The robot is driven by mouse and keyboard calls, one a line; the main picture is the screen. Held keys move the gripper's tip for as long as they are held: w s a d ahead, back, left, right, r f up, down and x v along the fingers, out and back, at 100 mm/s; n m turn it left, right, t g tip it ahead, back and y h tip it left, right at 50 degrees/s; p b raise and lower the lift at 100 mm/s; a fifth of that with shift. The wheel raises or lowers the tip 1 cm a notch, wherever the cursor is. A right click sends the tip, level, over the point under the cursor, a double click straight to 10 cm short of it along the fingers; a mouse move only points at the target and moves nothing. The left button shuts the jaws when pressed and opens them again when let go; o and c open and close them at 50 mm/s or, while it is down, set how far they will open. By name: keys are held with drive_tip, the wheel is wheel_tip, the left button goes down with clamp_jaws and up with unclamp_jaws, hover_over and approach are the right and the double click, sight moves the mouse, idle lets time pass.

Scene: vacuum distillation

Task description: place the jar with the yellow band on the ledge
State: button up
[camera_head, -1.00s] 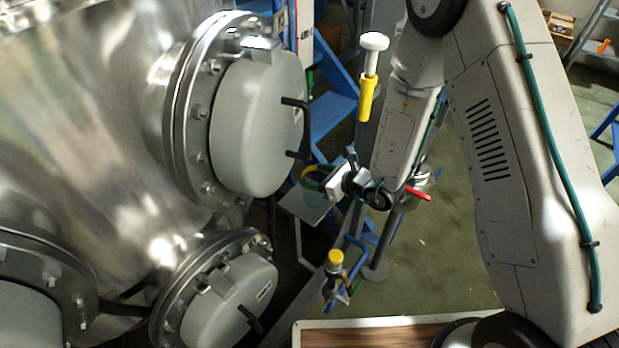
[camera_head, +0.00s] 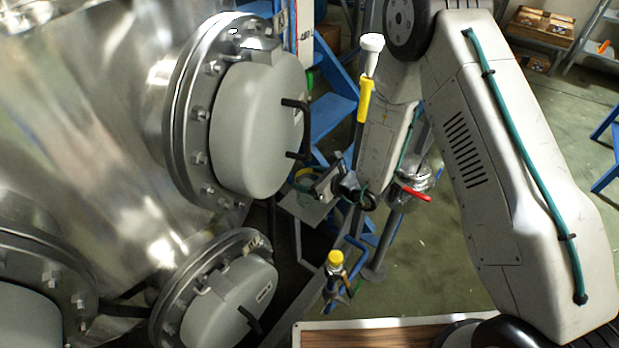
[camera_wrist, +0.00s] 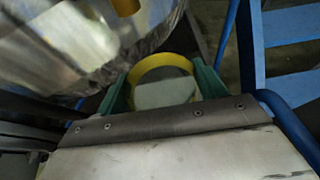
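The jar with the yellow band (camera_head: 304,187) is small, clear and partly hidden in the head view, just left of my gripper (camera_head: 312,181). In the wrist view the jar (camera_wrist: 163,92) shows its round yellow band and pale inside. The green fingers of my gripper (camera_wrist: 162,88) lie against both its sides, so the gripper looks shut on it. The ledge (camera_head: 311,211) is a small grey plate below the jar in the head view. I cannot tell whether the jar's base touches it.
A big steel vessel with a grey flange cover (camera_head: 255,125) stands close on the left. A yellow-capped valve (camera_head: 335,262) is below. A blue stair frame (camera_head: 333,110) is behind. A yellow-handled piece with a white knob (camera_head: 367,80) rises above my gripper. Open floor lies right.

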drive_tip(key=shift+o, duration=0.9)
drive_tip(key=shift+r, duration=0.1)
